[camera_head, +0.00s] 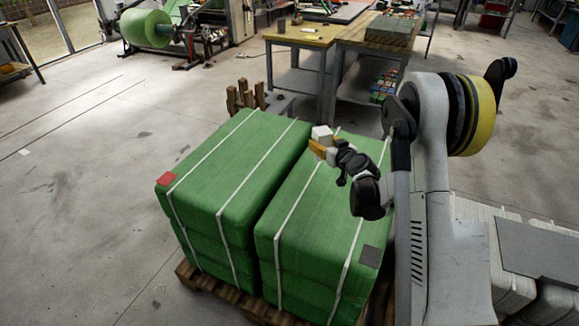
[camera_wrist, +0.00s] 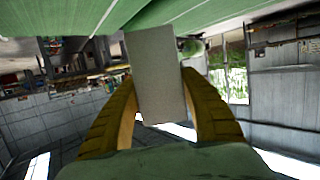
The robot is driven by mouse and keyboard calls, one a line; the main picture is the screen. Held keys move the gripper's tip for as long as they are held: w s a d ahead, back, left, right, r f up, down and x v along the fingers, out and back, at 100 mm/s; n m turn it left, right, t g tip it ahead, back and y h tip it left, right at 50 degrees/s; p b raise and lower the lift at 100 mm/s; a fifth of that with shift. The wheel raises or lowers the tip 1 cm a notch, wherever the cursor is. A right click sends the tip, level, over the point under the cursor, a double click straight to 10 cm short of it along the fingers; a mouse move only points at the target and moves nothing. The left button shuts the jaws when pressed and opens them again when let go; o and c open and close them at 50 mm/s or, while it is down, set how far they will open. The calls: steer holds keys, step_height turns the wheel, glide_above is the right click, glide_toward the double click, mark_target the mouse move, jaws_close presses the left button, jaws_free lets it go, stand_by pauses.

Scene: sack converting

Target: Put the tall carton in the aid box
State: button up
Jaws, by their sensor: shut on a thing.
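A plain whitish carton (camera_head: 322,132), which I take for the tall carton, is held above the strapped green bales. My gripper (camera_head: 320,147) has its yellow fingers shut on the carton. In the wrist view the carton (camera_wrist: 154,62) appears as a long pale grey block between the two fingers (camera_wrist: 158,95), reaching well past their tips. I cannot pick out the aid box in either view.
Two stacks of green bales (camera_head: 232,178) stand on a wooden pallet (camera_head: 232,298) below my gripper. Behind are a yellow-topped table (camera_head: 300,36) and a wooden bench (camera_head: 365,32). Open floor (camera_head: 75,190) lies to the left. Pale stacked sacks (camera_head: 515,285) are at right.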

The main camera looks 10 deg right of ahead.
steer(key=w+a+f+b, duration=0.1)
steer(key=a+f+b, duration=0.1)
steer(key=a+f, duration=0.1)
steer(key=w+a+f+b, duration=0.2)
steer(key=a+f, duration=0.2)
steer(key=w+a+f+b, duration=0.2)
steer(key=a+f, duration=0.1)
steer(key=f, duration=0.1)
steer(key=shift+a+f+b, duration=0.1)
steer(key=shift+a+b, duration=0.05)
steer(key=shift+b, duration=0.15)
steer(key=o, duration=1.1)
